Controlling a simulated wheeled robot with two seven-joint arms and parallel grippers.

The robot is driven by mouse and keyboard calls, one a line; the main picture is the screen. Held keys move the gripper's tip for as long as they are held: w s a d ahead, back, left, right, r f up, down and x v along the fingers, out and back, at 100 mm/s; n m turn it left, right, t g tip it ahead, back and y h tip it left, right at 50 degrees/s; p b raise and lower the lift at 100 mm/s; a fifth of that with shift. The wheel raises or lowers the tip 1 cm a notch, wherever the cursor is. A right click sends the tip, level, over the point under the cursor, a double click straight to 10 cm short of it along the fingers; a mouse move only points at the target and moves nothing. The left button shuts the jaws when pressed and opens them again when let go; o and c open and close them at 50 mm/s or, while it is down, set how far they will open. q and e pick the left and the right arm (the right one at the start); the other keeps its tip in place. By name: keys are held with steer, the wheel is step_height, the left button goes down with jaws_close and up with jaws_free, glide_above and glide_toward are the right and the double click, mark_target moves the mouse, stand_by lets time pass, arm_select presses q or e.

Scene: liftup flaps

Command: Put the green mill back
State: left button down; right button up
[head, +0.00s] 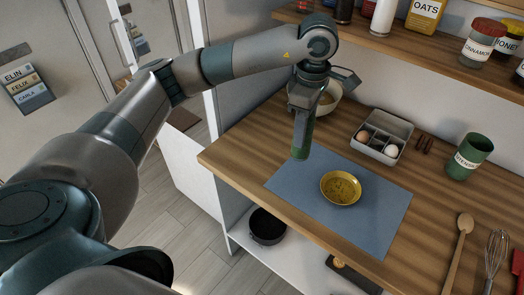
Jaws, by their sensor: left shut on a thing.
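The green mill (301,140) is upright in my left gripper (304,108), above the blue mat (375,220). The gripper is shut on the upper part of the mill and hides some of it. The mill's lower end shows to the left of a yellow bowl (341,187) and apart from it. I cannot tell exactly how high the mill is above the mat. My right gripper is not in view.
A grey egg tray (384,134) and a green utensil cup (469,157) stand to the right. A spoon (459,250) and whisk (495,258) lie at the front right. A shelf (400,48) with jars hangs above.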

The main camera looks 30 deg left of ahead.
arm_select(q)
steer(key=w+a+r+n, duration=0.2)
steer(key=w+n, duration=0.3)
steer(key=n, duration=0.7)
steer(key=shift+a+r, duration=0.15)
steer(key=shift+r, duration=0.45)
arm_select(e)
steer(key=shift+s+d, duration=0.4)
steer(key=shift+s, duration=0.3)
arm_select(q)
steer(key=shift+w, duration=0.1)
steer(key=s+a+f+p, duration=0.1)
steer(key=a+f+p, duration=0.1)
steer(key=a, duration=0.3)
steer(key=s+a+f+p, duration=0.2)
steer(key=a+f+p, duration=0.1)
steer(key=a+f, duration=0.2)
steer(key=shift+s+a, duration=0.25)
steer(key=shift+a, duration=0.35)
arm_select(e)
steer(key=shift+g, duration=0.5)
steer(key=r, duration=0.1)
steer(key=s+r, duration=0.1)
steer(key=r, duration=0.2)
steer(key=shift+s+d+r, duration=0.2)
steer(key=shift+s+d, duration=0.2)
